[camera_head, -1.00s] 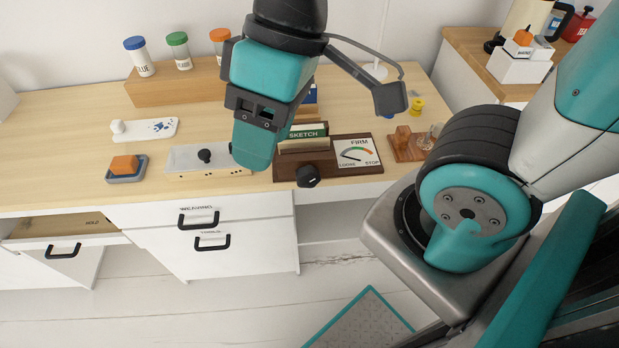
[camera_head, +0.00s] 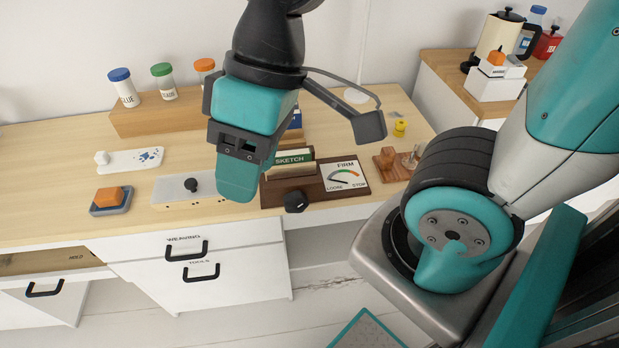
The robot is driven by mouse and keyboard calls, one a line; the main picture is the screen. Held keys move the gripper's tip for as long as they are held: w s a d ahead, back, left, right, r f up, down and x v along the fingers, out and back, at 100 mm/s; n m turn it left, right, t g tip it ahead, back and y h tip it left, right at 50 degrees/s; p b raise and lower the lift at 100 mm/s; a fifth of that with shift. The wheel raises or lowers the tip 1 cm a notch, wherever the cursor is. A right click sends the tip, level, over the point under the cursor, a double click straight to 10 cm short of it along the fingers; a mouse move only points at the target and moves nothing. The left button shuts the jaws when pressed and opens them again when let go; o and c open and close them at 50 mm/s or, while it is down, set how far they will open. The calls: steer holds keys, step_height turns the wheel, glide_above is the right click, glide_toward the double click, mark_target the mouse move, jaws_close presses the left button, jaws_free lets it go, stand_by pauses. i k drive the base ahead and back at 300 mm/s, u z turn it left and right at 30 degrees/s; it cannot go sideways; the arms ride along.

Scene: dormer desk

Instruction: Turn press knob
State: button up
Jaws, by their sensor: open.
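The press knob (camera_head: 296,202) is a black round knob with a pale mark. It sits on the front of a dark brown wooden base.
Left of my gripper are a pale panel with a black knob (camera_head: 192,185), an orange block on a grey tray (camera_head: 129,203) and a white paw-print board (camera_head: 112,167). Capped jars stand on a wooden riser (camera_head: 125,124) behind. A wooden stand (camera_head: 398,171) is at right. A drawer (camera_head: 40,262) is open at left.

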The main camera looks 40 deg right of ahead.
mark_target(297, 202)
steer(key=z, duration=0.8)
steer(key=k, duration=0.85)
steer(key=u, duration=0.8)
